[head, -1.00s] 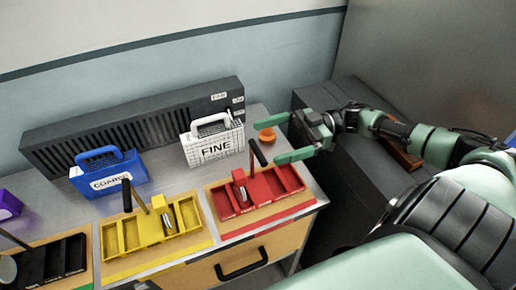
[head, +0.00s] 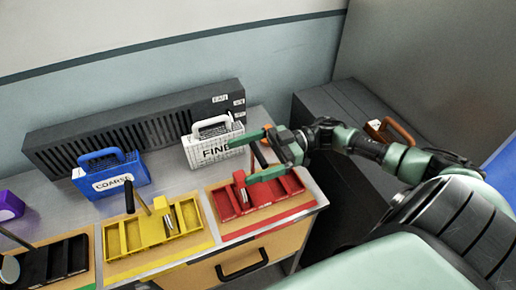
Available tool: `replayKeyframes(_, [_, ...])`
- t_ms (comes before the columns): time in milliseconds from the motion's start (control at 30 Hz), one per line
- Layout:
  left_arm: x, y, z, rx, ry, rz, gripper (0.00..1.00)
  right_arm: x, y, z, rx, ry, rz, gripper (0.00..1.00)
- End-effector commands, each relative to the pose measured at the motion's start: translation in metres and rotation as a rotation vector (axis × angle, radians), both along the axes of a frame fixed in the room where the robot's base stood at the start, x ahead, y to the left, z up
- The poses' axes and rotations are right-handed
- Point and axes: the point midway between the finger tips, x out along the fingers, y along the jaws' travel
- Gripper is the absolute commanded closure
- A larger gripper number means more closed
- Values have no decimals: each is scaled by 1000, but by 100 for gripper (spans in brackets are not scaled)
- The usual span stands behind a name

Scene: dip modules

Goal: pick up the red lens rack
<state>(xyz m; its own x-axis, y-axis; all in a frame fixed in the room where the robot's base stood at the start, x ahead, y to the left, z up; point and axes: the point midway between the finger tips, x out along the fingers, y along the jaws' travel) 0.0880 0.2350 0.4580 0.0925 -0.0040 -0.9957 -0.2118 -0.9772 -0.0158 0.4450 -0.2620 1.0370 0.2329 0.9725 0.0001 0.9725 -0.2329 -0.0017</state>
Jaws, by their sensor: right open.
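The red lens rack (head: 228,206) sits on a tan base with a red front strip at the right end of the bench, with several compartments and a metal piece inside. Its upright stick with a black grip (head: 259,154) rises from the middle. My right gripper (head: 240,161) is open above the rack. In the picture its green fingers lie on either side of the black grip; I see no contact, and the depth between them is hard to judge. The fingers hide part of the rack's back edge. My left gripper is not in view.
A white FINE box (head: 203,154) stands close behind the rack, near the upper finger. A yellow rack (head: 130,238), a blue COARSE box (head: 112,178) and a black rack (head: 60,259) stand to the left. A slotted grey unit (head: 130,125) lines the back.

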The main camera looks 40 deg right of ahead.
Motion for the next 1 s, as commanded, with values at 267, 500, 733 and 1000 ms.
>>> replayKeyframes(267, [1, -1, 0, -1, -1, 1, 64, 0, 1, -1, -1, -1, 0, 17])
replayKeyframes(500, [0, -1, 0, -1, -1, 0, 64, 0, 0, -1, -1, -1, 0, 83])
replayKeyframes(733, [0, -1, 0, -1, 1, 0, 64, 0, 0, 1, 0, -3, 0, 83])
replayKeyframes(1000, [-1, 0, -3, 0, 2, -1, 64, 0, 0, 20, -1, -6, 1, 83])
